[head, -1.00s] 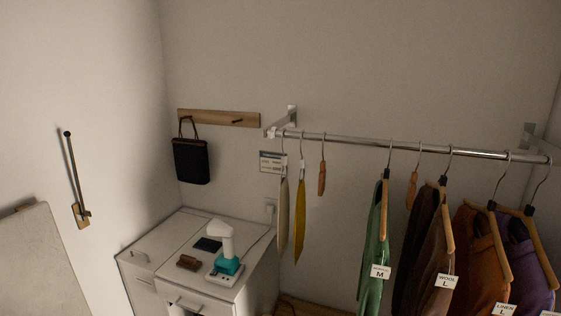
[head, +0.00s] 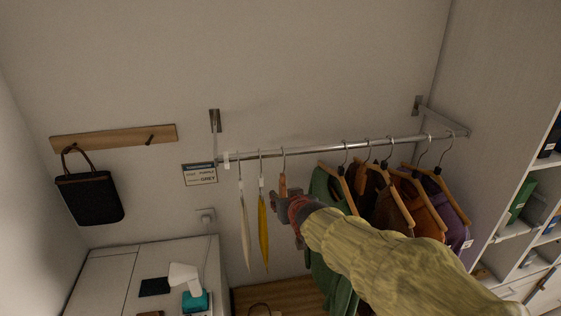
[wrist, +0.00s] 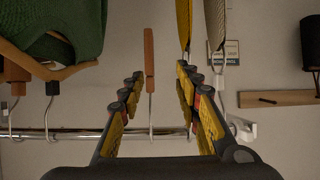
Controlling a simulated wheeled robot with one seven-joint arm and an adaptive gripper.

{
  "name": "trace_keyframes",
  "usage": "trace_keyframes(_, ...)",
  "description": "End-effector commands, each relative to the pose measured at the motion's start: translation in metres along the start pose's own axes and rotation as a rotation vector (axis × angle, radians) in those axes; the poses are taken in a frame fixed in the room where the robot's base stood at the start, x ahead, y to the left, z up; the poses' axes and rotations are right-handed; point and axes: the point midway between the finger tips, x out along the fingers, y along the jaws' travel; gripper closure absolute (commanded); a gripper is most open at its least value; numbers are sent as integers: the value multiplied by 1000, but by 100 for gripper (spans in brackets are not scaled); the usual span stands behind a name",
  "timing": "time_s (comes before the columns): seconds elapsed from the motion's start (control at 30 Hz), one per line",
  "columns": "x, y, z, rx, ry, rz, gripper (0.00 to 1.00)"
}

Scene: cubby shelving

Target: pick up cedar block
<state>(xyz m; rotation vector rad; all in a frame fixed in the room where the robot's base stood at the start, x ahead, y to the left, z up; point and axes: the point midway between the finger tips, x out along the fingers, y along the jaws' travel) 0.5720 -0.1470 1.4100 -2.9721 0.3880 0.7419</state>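A slim reddish-brown cedar block (head: 283,184) hangs on a metal hook from the rail, between the yellow hanging piece and the green garment. In the wrist view, where the scene is upside down, the cedar block (wrist: 149,52) and its hook show between the fingers, nearer the left one. My gripper (wrist: 160,77) is open and empty. In the head view my gripper (head: 283,204) is at the block's lower part and hides some of it. I cannot tell whether they touch.
The chrome rail (head: 315,150) carries a yellow piece (head: 263,230), a pale piece (head: 244,230), a green garment (head: 322,190) and several darker garments to the right. A black bag (head: 90,198) hangs on the left wall board. Shelving (head: 510,225) stands at right.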

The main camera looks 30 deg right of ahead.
Motion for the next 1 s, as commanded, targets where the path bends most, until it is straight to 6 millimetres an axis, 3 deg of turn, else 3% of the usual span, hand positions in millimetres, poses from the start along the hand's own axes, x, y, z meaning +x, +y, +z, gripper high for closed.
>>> trace_keyframes(0.03,4,7,-15,5,22,7,67)
trace_keyframes(0.2,18,18,-32,15,82,16,67)
trace_keyframes(1.0,96,18,-36,16,93,17,67)
